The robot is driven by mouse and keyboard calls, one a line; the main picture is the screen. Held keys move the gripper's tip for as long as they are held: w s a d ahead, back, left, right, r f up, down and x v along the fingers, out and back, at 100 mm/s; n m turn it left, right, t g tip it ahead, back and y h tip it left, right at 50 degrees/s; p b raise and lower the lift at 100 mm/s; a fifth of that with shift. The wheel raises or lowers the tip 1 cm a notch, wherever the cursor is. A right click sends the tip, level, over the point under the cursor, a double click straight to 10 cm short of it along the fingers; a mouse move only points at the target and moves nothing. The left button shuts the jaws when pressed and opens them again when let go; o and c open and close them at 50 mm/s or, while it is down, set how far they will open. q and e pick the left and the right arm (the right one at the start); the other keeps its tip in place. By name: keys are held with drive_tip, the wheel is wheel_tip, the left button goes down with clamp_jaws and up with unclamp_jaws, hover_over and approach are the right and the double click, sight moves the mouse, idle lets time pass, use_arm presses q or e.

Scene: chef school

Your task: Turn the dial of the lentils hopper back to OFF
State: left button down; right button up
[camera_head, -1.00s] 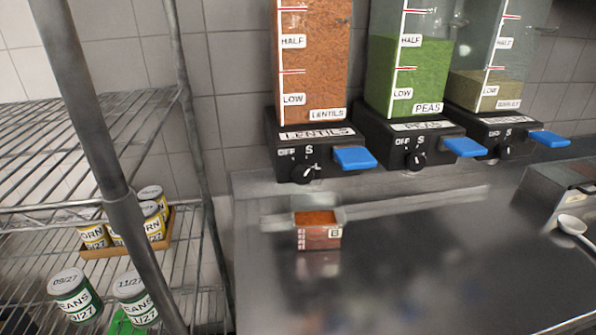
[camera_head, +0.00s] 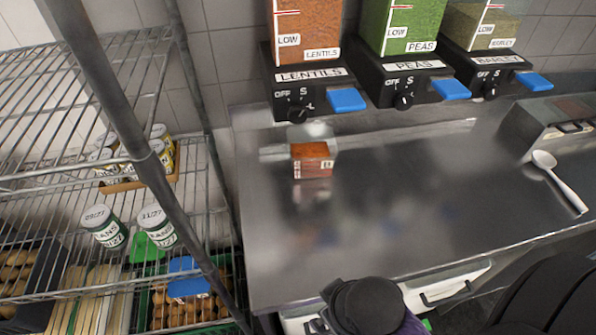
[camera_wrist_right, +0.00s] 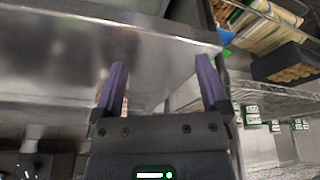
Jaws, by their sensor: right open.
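The lentils hopper (camera_head: 309,31) is at the upper left of the hopper row in the head view, a clear bin of orange lentils on a black base. Its black dial (camera_head: 298,112) is on the base front, beside OFF, S and L marks. The dial looks turned away from OFF, towards the right-hand marks; its exact setting is too small to tell. A blue lever (camera_head: 347,99) sticks out beside it. My right gripper (camera_wrist_right: 162,63) is open and empty in the right wrist view, its purple fingers by the metal counter's edge, well away from the dial. My left gripper is not in view.
A small box of lentils (camera_head: 312,170) stands on the counter (camera_head: 350,235) below the hopper. Peas (camera_head: 414,22) and barley (camera_head: 482,24) hoppers are to the right. A spoon (camera_head: 562,183) lies at right. A wire rack with cans is at left. The middle of the counter is clear.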

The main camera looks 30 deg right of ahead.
sight(298, 116)
drive_tip(key=w+a+r+m+t+y, duration=0.4)
drive_tip(key=w+a+r+t+y, duration=0.3)
drive_tip(key=w+a, duration=0.25)
drive_tip(key=w+d+r+m+t+y, duration=0.1)
drive_tip(key=w+r+m+t+y, duration=0.2)
drive_tip(key=w+r+m+t, duration=0.4)
drive_tip(key=w+d+f+m+h, duration=0.1)
drive_tip(key=w+d+m+h, duration=0.3)
drive_tip(key=d+m+h, duration=0.65)
drive_tip(key=w+d+m+h, duration=0.3)
drive_tip(key=d+m+h, duration=0.15)
drive_tip(key=m, duration=1.15)
drive_tip(key=shift+m, duration=0.25)
drive_tip(key=x, duration=0.3)
drive_tip(key=b+x, duration=0.1)
drive_tip(key=x, duration=0.1)
drive_tip(key=b+x, duration=0.1)
drive_tip(key=x, duration=0.2)
drive_tip(key=shift+w+d+f, duration=0.1)
drive_tip(key=shift+w+d, duration=0.2)
drive_tip(key=shift+d, duration=0.1)
drive_tip(key=shift+w+d, duration=0.15)
drive_tip(key=shift+w, duration=0.35)
